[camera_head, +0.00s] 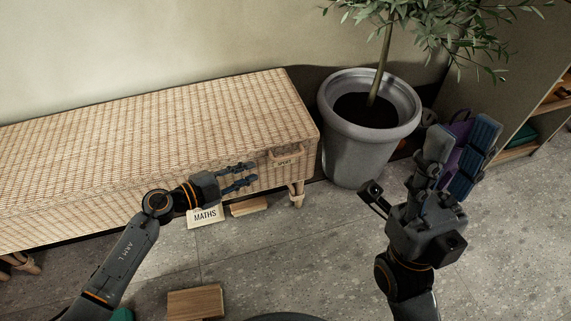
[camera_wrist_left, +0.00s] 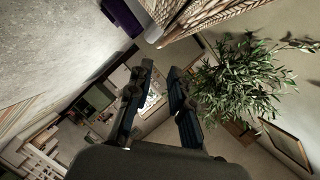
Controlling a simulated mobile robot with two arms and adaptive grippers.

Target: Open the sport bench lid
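The woven wicker bench (camera_head: 150,135) stands along the wall with its lid (camera_head: 215,110) closed. A small handle with a tag reading SPORT (camera_head: 285,161) is on its front near the right end. My left gripper (camera_head: 249,174) is in front of the bench, a little left of and below that handle, fingers apart and empty. In the left wrist view its fingers (camera_wrist_left: 160,85) are spread with nothing between them, and part of the wicker (camera_wrist_left: 195,18) shows above. My right gripper (camera_head: 462,135) is raised at the right, away from the bench, fingers apart and empty.
A grey pot (camera_head: 362,150) with a small tree stands close to the bench's right end. A MATHS card (camera_head: 205,216) shows below my left gripper, and a wooden block (camera_head: 195,302) lies on the floor. A shelf (camera_head: 540,110) stands at right. The middle floor is mostly clear.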

